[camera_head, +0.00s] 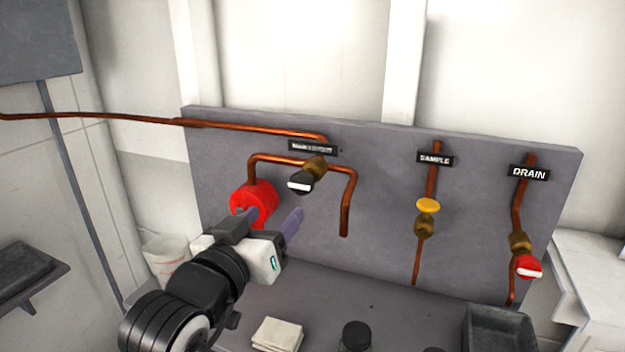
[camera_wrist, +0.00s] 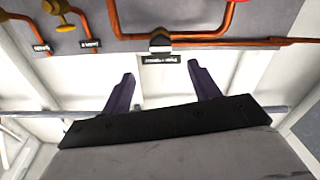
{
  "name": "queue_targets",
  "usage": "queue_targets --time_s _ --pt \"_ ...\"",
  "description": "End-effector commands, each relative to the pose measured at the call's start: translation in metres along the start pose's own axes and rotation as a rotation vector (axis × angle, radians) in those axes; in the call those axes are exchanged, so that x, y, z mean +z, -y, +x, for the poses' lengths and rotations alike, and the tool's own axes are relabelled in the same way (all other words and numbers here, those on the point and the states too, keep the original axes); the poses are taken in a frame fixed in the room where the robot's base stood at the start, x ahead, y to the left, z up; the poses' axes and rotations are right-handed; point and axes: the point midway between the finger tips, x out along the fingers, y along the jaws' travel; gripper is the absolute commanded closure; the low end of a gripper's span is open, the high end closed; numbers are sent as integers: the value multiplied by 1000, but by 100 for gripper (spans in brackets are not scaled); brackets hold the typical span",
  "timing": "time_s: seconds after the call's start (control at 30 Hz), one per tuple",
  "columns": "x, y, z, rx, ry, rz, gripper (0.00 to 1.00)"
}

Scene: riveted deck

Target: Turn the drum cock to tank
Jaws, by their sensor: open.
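The drum cock is the brass valve with a black handle (camera_head: 301,181) on the upper copper pipe loop, below a small dark label (camera_head: 313,149) too blurred to read. A white mark on the handle points left in the head view. In the wrist view, which is upside down, the black handle (camera_wrist: 160,42) shows above the label (camera_wrist: 162,60). My gripper (camera_head: 272,214) is open and empty, below the handle and apart from it. Its two purple fingers (camera_wrist: 162,80) stand apart, with the handle showing beyond the gap between them.
A red round part (camera_head: 253,203) sits close behind my gripper. To the right are a yellow-handled SAMPLE valve (camera_head: 428,205) and a red-handled DRAIN valve (camera_head: 529,267). A folded cloth (camera_head: 277,335), a dark jar (camera_head: 355,337) and a grey tray (camera_head: 499,330) stand on the bench below.

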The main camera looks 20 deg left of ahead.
Motion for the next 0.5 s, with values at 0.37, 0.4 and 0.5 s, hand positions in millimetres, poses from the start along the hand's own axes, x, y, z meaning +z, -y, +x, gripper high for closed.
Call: queue_targets --time_s 0.37,0.4,0.5 --pt "-3 -1 74 1 1 -1 39" --pt "-2 -2 82 1 2 -1 39" --pt "-3 -1 100 0 1 -1 39"
